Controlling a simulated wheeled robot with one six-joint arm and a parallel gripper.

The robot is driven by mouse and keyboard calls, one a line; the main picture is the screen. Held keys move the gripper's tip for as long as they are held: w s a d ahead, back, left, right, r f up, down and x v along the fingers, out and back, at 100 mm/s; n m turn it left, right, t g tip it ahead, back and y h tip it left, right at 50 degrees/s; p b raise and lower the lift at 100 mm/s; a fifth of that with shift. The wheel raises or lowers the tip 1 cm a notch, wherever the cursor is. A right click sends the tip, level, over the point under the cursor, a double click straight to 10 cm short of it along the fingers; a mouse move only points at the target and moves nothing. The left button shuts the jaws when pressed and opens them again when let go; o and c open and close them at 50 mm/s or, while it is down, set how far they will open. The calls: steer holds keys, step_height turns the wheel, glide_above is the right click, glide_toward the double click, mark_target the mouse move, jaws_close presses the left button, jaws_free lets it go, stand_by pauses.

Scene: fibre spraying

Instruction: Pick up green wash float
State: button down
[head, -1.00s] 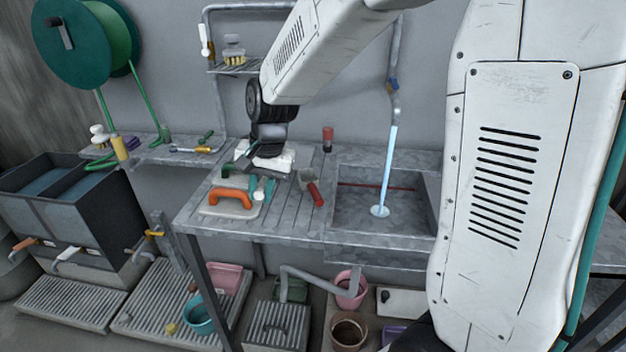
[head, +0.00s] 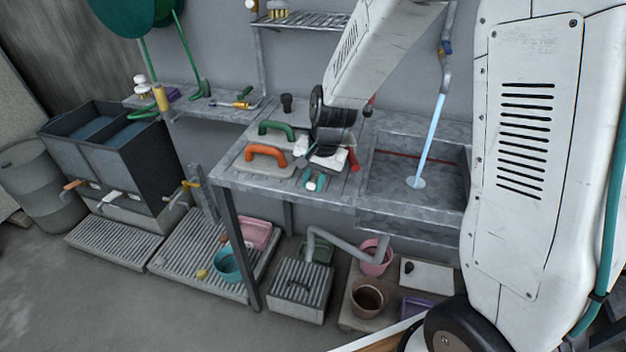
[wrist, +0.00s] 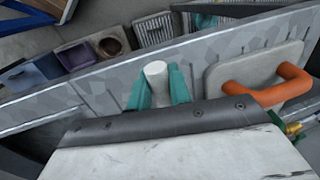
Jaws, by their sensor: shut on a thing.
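The float with the green handle (head: 277,128) lies on the grey workbench, behind the float with the orange handle (head: 266,153). The orange-handled float also shows at the right of the wrist view (wrist: 268,88). My gripper (head: 315,182) has teal fingers and is over the front of the bench, to the right of both floats. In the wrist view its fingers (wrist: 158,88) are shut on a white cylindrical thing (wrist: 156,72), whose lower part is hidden. The green-handled float is apart from the fingers.
A sink (head: 400,200) with running water is right of the bench top. A red-handled tool (head: 353,160) lies close to my wrist. Below stand a pink bucket (head: 375,262), a brown pot (head: 368,299) and a grey ribbed box (head: 300,288). Dark tanks (head: 110,165) stand at left.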

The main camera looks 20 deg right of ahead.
steer(key=c, duration=1.3)
jaws_free()
steer(key=shift+f, duration=0.1)
